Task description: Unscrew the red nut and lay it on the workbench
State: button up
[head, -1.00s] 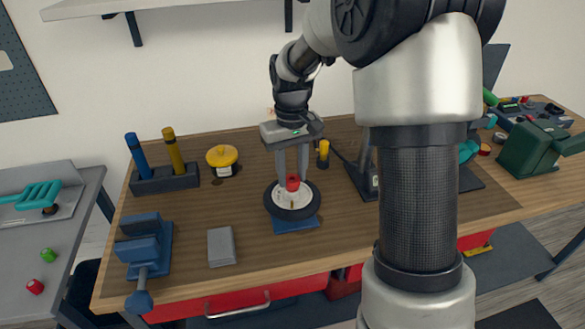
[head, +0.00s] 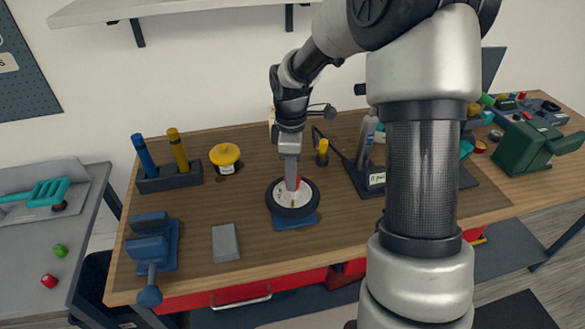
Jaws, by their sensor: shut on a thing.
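The red nut (head: 298,182) is at the centre of a small wheel (head: 307,204) with a black tyre and pale hub. The wheel lies flat on a blue base (head: 287,226) on the wooden workbench (head: 345,232). My gripper (head: 291,185) points down over the hub and is shut on the red nut. Its fingers are seen edge-on and hide most of the nut. I cannot tell whether the nut is still on its thread.
A grey block (head: 225,243), a blue vise (head: 151,245), a holder with blue and yellow handles (head: 168,180) and a yellow-lidded pot (head: 225,158) stand left. A black stand (head: 364,180) is close right. Bare wood lies between the block and wheel.

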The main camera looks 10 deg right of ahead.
jog(key=shift+w+a+n+p, duration=0.15)
jog(key=shift+a+n+p, duration=0.2)
jog(key=shift+n, duration=0.65)
jog(key=o, duration=1.1)
jog(key=shift+a, duration=0.1)
jog(key=shift+d, duration=0.2)
notch_tip(320, 180, up, 17)
jog(key=shift+r+p, duration=0.2)
jog(key=shift+p, duration=0.1)
